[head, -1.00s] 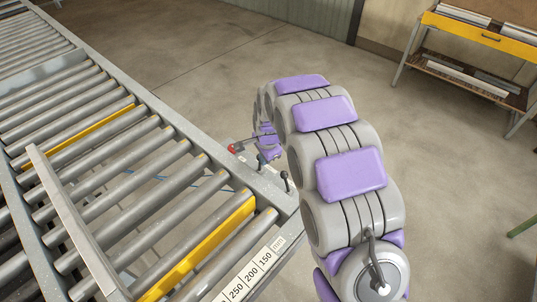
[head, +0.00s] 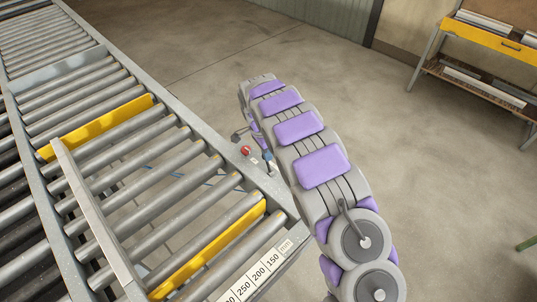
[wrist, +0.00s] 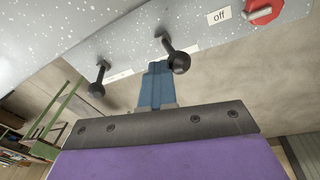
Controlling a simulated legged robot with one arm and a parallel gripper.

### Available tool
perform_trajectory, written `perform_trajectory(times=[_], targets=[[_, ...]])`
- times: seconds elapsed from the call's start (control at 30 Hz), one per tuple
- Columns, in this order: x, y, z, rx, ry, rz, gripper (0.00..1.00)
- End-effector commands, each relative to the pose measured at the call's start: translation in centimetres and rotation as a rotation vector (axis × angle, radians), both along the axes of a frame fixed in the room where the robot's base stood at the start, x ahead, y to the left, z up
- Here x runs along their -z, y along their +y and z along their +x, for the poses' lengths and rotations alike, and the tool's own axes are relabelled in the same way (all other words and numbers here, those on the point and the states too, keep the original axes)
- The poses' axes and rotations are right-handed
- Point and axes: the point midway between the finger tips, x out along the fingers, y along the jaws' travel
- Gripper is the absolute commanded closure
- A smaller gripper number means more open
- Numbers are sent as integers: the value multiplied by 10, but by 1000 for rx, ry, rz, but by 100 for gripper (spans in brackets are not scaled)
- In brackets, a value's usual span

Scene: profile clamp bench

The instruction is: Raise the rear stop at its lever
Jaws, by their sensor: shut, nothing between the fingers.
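The rear stop (head: 97,127) is a yellow plate between the rollers at the back left in the head view, standing up above them. Two black ball-ended levers show on the bench's side rail in the wrist view: one at the right (wrist: 179,60), nearer the red knob, and one at the left (wrist: 98,86). My gripper (wrist: 157,88) has blue fingers, shut and empty, between the two levers and closer to the right one. I cannot tell whether it touches that lever. In the head view my arm partly hides the levers.
A red knob (wrist: 264,10) with an "off" label is beside the right lever. A front yellow stop (head: 210,250) stands among the rollers (head: 150,235). A long grey bar (head: 95,215) lies across them. A shelf bench (head: 480,60) is far right; the floor between is clear.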

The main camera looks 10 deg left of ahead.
Motion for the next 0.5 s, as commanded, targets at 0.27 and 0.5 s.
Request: perform_trajectory(times=[0.27,0.5], targets=[[0,5,4,-2,-6,3,100],[1,6,6,-2,-7,4,100]])
